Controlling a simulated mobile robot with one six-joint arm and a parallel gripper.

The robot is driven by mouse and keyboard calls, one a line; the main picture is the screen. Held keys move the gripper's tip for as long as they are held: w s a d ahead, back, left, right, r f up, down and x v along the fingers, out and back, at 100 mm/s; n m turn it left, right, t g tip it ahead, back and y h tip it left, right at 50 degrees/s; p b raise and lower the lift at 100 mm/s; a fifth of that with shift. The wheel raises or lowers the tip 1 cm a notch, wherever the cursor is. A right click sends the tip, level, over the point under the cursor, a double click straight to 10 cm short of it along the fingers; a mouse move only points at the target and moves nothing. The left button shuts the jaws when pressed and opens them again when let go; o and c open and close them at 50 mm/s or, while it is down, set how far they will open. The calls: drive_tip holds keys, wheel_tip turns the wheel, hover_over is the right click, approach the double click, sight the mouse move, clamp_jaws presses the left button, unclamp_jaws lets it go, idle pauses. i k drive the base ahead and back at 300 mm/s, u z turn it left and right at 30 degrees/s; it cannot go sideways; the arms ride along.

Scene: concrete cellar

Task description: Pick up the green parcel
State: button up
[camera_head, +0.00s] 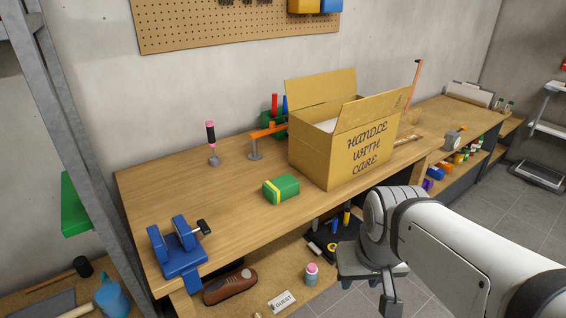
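The green parcel (286,190) is a small box with a yellow band. It lies on the wooden workbench (225,215), just left of the large cardboard box, near the bench's front edge. My arm comes in from the lower right. My gripper (389,300) is at the bottom of the picture, in front of the bench and right of the parcel, apart from it. It points downward and its fingers are seen edge-on or cut off, so its opening is unclear.
The open cardboard box (345,150) reading "HANDLE WITH CARE" stands right beside the parcel. A blue vise (178,250) sits at the bench's left front corner. An orange-armed clamp (257,147) and a pink-topped tool (211,140) stand behind. The bench top left of the parcel is clear.

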sight(277, 190)
drive_tip(key=u, duration=0.05)
drive_tip(key=i, duration=1)
drive_tip(key=z, duration=0.05)
